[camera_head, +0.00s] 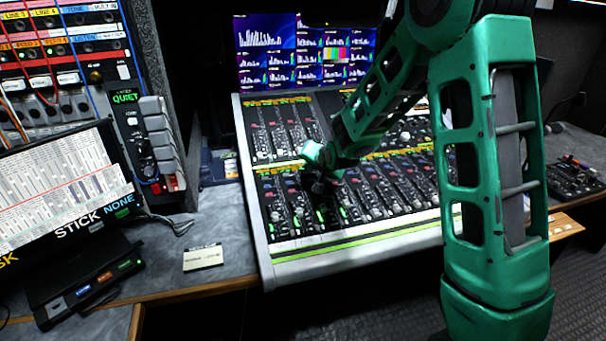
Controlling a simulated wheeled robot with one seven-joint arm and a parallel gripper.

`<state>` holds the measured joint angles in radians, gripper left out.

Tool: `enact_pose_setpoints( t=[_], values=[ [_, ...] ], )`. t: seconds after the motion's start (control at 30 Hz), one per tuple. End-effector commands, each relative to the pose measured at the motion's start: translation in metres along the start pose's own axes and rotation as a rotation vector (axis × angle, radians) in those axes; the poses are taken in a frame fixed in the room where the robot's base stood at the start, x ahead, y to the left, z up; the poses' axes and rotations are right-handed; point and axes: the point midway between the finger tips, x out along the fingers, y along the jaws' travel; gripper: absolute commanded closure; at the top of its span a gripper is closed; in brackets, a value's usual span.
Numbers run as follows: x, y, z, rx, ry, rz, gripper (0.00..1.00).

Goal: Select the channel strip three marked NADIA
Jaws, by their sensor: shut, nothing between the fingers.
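The mixing console (350,243) fills the middle of the view, with two banks of channel strips under orange label rows. The lower bank (272,205) lies nearest its pale front edge. The lettering on the strips is too small to read, so I cannot tell which one is marked NADIA. My green arm reaches in from the right. My gripper (319,188), small and dark, is over the left part of the lower bank. It is shut and holds nothing. It hides part of the strips below it, and I cannot tell whether it touches them. Small green lights show beside and below it.
A patch panel (65,50) with cables stands at the left, above a tilted screen (62,187). A small card (202,257) lies on the grey desk left of the console. Monitors (307,52) stand behind. A small control box (572,178) is at the right.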

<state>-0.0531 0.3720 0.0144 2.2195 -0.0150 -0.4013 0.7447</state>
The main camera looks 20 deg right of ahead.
Motion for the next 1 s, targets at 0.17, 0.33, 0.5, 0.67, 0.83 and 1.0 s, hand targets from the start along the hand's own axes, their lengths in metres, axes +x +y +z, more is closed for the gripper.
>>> enact_pose_setpoints(
  t=[0.17, 0.33, 0.5, 0.67, 0.83, 1.0],
  values=[
    [0.0013, 0.0009, 0.001, 0.0, 0.0, 0.0, 1.0],
    [0.0025, 0.0016, 0.0019, 0.0, 0.0, 0.0, 1.0],
    [0.0037, 0.0024, 0.0027, 0.0, 0.0, 0.0, 1.0],
    [0.0048, 0.0033, 0.0037, 0.0, 0.0, 0.0, 1.0],
    [0.0054, 0.0037, 0.0041, 0.0, 0.0, 0.0, 1.0],
    [0.0054, 0.0037, 0.0042, 0.0, -0.001, 0.0, 1.0]
  ],
)
